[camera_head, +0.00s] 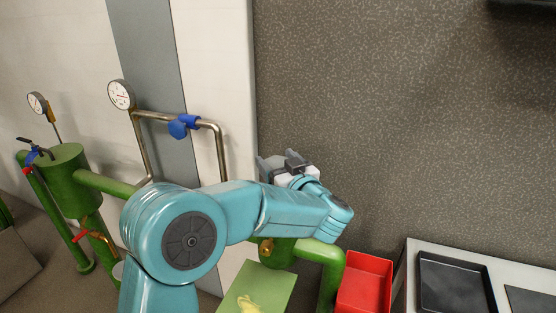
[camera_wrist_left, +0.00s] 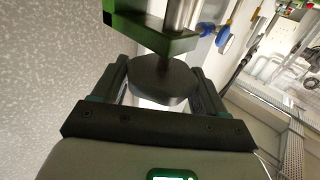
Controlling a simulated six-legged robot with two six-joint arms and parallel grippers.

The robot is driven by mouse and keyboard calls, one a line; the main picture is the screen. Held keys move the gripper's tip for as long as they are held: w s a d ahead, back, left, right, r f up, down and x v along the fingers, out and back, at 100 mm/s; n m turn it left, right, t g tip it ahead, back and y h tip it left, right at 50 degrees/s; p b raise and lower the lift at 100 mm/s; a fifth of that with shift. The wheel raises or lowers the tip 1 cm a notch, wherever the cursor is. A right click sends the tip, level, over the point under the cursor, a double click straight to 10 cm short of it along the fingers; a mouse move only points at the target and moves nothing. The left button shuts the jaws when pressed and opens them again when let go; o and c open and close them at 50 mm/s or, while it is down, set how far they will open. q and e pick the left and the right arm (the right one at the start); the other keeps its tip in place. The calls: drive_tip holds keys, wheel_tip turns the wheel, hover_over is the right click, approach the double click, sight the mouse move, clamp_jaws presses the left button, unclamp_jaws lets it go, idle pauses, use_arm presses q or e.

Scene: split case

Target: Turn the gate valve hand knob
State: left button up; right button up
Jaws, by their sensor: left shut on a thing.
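The gate valve hand knob (camera_wrist_left: 162,80) is dark and rounded, and shows in the left wrist view between the two fingers of my left gripper (camera_wrist_left: 160,88). A green bracket (camera_wrist_left: 148,32) and a metal stem (camera_wrist_left: 180,14) stand just beyond the knob. In the head view my left gripper (camera_head: 272,165) is in front of the speckled wall, to the right of the bent metal pipe, shut on the knob. My right gripper is not in view.
A bent metal pipe with a blue valve (camera_head: 180,126) and a pressure gauge (camera_head: 121,94) stands left of the gripper. Green pipes (camera_head: 102,183) run below. A red bin (camera_head: 365,282) and a table with black trays (camera_head: 452,283) are at lower right.

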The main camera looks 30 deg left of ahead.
use_arm(q)
drive_tip(key=o, duration=1)
drive_tip(key=shift+a, duration=0.1)
drive_tip(key=shift+c, duration=0.2)
drive_tip(key=b+v, duration=0.2)
drive_tip(key=v, duration=1.4)
drive_tip(key=shift+s+d, duration=0.1)
drive_tip(key=shift+d, duration=0.1)
